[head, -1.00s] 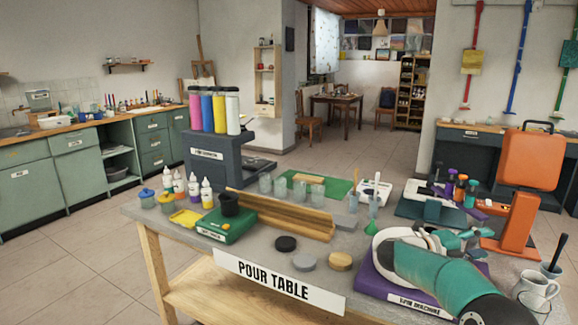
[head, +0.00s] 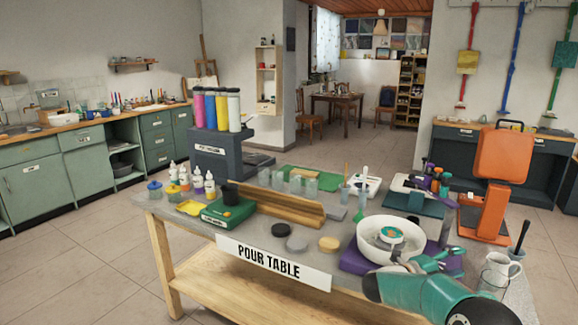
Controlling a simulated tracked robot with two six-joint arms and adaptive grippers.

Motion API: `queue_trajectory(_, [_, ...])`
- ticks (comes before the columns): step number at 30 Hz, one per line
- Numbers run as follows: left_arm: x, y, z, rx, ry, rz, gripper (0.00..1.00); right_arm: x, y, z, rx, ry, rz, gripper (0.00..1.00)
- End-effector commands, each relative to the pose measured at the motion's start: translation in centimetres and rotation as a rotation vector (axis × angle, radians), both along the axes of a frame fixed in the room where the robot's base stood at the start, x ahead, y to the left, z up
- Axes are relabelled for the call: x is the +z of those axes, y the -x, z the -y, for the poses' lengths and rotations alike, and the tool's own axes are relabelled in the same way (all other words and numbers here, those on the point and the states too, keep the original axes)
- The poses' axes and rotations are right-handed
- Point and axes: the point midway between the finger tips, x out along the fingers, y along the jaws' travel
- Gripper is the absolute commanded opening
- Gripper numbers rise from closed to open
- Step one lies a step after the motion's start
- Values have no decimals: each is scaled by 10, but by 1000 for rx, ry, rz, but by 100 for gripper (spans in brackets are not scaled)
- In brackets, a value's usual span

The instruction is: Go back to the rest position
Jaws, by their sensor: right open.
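My right gripper (head: 434,259) is open, at the front right of the pour table (head: 225,228), in front of the white round basin of the spin machine (head: 372,252). No held object shows in it. A small round piece with a teal and orange top (head: 391,232) sits inside the basin. Whether the gripper touches the basin's rim or the purple base (head: 360,262) I cannot tell. My left gripper is out of view.
Pucks (head: 297,243), a wooden channel (head: 290,208) and cups (head: 310,187) fill the table's middle. Open floor lies left.

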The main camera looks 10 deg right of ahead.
Motion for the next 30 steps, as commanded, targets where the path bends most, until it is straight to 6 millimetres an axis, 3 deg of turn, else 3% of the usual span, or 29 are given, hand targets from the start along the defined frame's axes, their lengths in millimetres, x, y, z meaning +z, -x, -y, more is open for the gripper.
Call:
queue_trajectory(8, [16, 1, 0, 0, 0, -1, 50, -67, -35, -53, 324, -15, -277, 50])
queue_trajectory(13, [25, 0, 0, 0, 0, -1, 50, -134, -46, -113, 625, -58, -516, 50])
queue_trajectory(17, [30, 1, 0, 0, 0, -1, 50, -192, -35, -171, 882, -108, -719, 50])
queue_trajectory(20, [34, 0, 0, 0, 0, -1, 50, -233, -13, -217, 1081, -154, -870, 50])
queue_trajectory(23, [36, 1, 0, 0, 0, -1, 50, -269, 22, -264, 1283, -202, -1019, 50])
queue_trajectory(27, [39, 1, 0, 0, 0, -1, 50, -307, 87, -325, 1566, -275, -1215, 50])
queue_trajectory(30, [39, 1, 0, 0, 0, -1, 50, -325, 141, -362, 1766, -324, -1344, 50])
